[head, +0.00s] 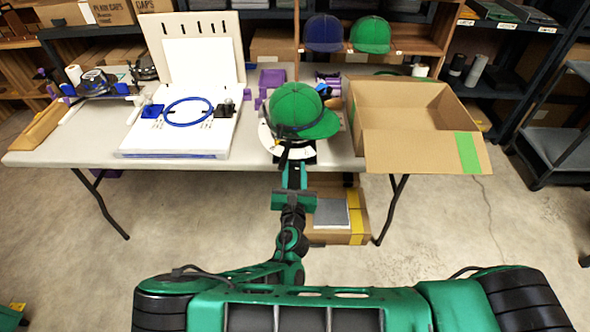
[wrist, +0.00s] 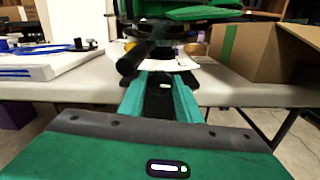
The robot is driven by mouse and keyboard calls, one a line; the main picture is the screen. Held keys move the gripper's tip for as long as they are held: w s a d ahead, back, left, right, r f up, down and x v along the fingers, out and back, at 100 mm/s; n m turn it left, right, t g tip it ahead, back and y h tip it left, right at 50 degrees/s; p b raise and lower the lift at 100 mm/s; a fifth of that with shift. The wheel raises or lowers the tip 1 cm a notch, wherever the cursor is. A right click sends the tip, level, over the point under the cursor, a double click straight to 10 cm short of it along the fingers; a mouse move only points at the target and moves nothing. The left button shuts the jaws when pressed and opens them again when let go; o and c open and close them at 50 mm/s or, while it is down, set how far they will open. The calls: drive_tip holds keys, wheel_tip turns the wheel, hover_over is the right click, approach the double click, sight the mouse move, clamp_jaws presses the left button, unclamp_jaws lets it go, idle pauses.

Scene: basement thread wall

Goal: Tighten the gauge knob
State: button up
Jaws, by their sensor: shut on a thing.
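A green cap (head: 300,108) sits on a cap stand with a pale curved base plate (head: 268,139) at the table's front edge. My gripper (head: 296,158) reaches in from the front, just below the cap. In the wrist view my gripper (wrist: 160,78) is shut at the front of the stand, on what seems to be the gauge knob. The knob is mostly hidden by the fingers.
An open cardboard box (head: 405,145) with green tape stands close on the right. A white board with a blue hoop (head: 187,112) lies on the left of the table (head: 75,150). Two caps, blue (head: 324,33) and green (head: 370,35), sit on a shelf behind.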

drive_tip(key=m, duration=0.4)
drive_tip(key=shift+s+f+m, duration=0.1)
drive_tip(key=shift+f+m, duration=0.05)
drive_tip(key=shift+m, duration=0.15)
drive_tip(key=m, duration=0.3)
drive_tip(key=shift+m, duration=0.3)
drive_tip(key=m, duration=0.4)
drive_tip(key=shift+a, duration=0.15)
drive_tip(key=shift+m, duration=2)
drive_tip(key=o, duration=1)
drive_tip(key=shift+o, duration=0.2)
